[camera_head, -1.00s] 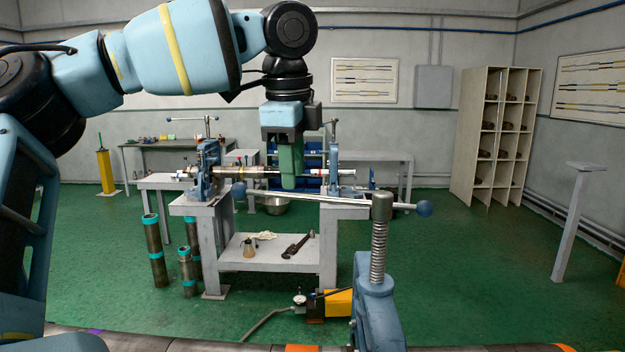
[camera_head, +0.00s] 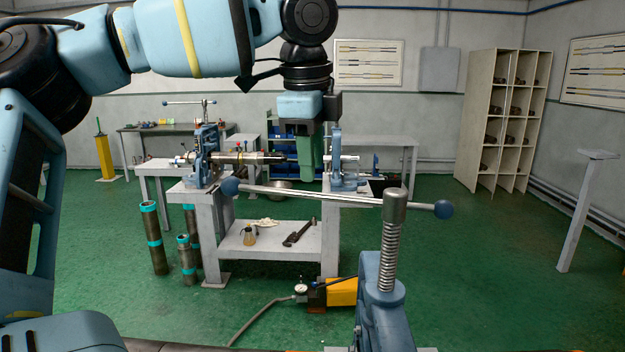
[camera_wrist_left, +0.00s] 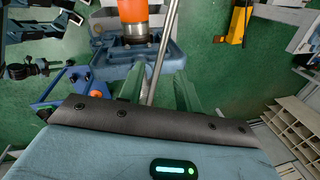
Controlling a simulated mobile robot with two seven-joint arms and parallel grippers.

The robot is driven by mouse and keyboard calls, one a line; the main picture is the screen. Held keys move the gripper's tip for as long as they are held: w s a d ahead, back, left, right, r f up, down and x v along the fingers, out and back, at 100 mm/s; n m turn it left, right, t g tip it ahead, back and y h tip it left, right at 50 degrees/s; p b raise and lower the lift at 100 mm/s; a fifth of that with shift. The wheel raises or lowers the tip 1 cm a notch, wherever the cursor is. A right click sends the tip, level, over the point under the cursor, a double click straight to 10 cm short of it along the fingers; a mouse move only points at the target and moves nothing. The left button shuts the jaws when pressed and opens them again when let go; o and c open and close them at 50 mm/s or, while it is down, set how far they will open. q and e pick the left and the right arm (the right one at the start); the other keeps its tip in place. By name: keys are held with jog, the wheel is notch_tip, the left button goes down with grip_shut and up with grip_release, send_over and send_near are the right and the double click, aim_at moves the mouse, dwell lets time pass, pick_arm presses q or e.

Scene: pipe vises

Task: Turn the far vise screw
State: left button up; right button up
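A blue vise (camera_head: 378,300) stands in the front right with an upright threaded screw (camera_head: 388,250). A steel handle bar (camera_head: 340,197) crosses the screw's head, with blue balls on its ends. My left gripper (camera_head: 310,180) points down with green fingers, their tips at the bar left of the screw in the head view. In the left wrist view the two fingers (camera_wrist_left: 157,95) stand apart, with the bar (camera_wrist_left: 160,55) running between them; contact is unclear. Two more blue vises, left (camera_head: 205,155) and right (camera_head: 343,165), stand on the bench behind. My right gripper is out of view.
The grey bench (camera_head: 210,225) carries a pipe (camera_head: 250,158) and has a wrench (camera_head: 299,232) on its lower shelf. A yellow pump unit (camera_head: 342,292) with a hose lies on the floor. Dark pipes (camera_head: 153,240) stand at left. Floor at right is mostly clear.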

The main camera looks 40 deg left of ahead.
aim_at(313, 194)
pick_arm(q)
jog(key=shift+w+a+f, duration=0.1)
jog(key=shift+w+f, duration=0.1)
jog(key=shift+f, duration=0.9)
jog(key=shift+w+a+f, duration=0.1)
jog(key=shift+w+f, duration=0.1)
jog(key=shift+f, duration=0.85)
grip_shut()
